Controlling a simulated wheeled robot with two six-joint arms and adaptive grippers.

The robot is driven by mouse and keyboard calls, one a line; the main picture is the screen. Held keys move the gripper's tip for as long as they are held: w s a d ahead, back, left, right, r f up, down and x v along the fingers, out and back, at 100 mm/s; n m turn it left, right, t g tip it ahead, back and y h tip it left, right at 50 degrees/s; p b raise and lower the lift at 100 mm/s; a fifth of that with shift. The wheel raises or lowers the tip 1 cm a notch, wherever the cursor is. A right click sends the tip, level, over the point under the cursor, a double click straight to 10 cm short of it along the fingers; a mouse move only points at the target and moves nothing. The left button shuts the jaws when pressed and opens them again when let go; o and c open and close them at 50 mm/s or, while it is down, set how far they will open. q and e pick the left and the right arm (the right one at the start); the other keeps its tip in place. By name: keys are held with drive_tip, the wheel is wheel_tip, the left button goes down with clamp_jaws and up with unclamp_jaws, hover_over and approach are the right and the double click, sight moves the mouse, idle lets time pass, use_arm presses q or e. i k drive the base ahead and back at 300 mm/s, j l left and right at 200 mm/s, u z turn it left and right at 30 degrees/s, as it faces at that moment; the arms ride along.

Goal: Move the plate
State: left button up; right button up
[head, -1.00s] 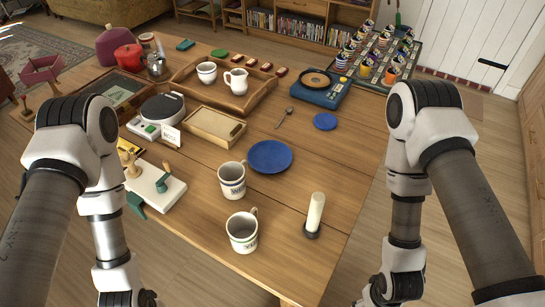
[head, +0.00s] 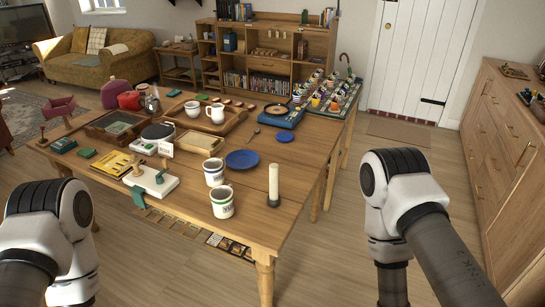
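A round blue plate (head: 242,160) lies flat on the wooden table (head: 262,222), right of the near mugs. A smaller blue disc (head: 285,137) lies behind it to the right, near the table's right edge. My two arms come in at the lower left and lower right, apart from the table's objects. Neither gripper shows in the head view now; both lie below the picture's lower edge.
Two mugs, one behind (head: 213,172) and one in front (head: 222,203), and a candle (head: 273,184) stand near the plate. A wooden tray (head: 207,125) holds a jug and cup. Floor is clear between the table and the right-hand cabinet (head: 505,150).

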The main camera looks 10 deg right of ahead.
sight(240, 159)
drive_tip(key=i+l+u, duration=0.1)
drive_tip(key=u, duration=2.2)
drive_tip(key=k+l, duration=0.15)
drive_tip(key=l, duration=0.25)
drive_tip(key=k+l, duration=0.15)
drive_tip(key=l, duration=0.3)
drive_tip(key=k+l, duration=0.1)
drive_tip(key=l, duration=0.3)
drive_tip(key=k+l, duration=0.15)
drive_tip(key=l, duration=0.25)
drive_tip(key=k+l, duration=0.15)
drive_tip(key=l, duration=0.3)
drive_tip(key=k+l, duration=0.15)
drive_tip(key=l, duration=0.25)
drive_tip(key=k+l, duration=0.1)
drive_tip(key=l, duration=0.3)
drive_tip(key=k+l, duration=0.15)
drive_tip(key=l, duration=0.3)
